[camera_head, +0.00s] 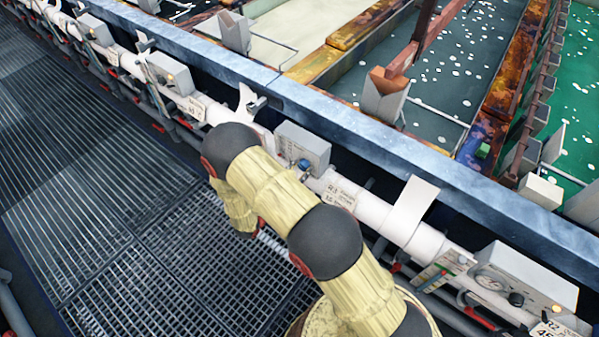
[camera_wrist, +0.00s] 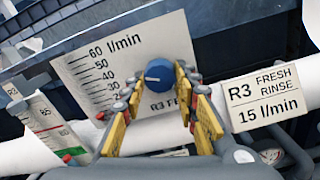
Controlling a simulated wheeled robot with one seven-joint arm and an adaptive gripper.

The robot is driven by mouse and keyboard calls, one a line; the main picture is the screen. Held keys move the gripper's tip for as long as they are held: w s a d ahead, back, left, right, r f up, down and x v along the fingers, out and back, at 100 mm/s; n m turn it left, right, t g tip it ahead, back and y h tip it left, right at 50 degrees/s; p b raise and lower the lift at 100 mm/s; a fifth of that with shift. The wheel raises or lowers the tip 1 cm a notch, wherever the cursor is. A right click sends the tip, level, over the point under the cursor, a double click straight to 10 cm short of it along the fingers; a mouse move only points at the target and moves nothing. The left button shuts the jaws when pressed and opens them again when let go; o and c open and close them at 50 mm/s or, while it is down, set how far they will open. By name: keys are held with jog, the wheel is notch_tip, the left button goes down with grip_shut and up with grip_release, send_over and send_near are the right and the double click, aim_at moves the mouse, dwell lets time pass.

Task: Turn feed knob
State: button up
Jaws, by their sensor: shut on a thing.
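The feed knob (camera_wrist: 159,73) is a round blue knob on a pale panel (camera_wrist: 95,50) with a printed l/min scale up to 60. My gripper (camera_wrist: 163,78) has its yellow fingers on either side of the knob, shut on it. A pale mark shows on the knob's left side, but I cannot read its exact setting. A white label (camera_wrist: 268,98) reads R3 FRESH RINSE 15 l/min. In the head view the blue knob (camera_head: 304,164) shows at the grey box (camera_head: 303,146), while my arm hides most of the gripper.
A white pipe (camera_head: 372,208) runs diagonally with more boxes and labels along it. A gauge with a red and green scale (camera_wrist: 48,125) stands left of the panel. Blue tank edge (camera_head: 330,115) lies behind the pipe. Grating walkway (camera_head: 110,190) is clear at left.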

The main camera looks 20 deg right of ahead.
jog(key=shift+m+b, duration=0.65)
jog(key=shift+m, duration=0.45)
jog(key=o, duration=1.2)
jog(key=shift+c, duration=0.2)
jog(key=shift+a, duration=0.1)
jog(key=v, duration=1.2)
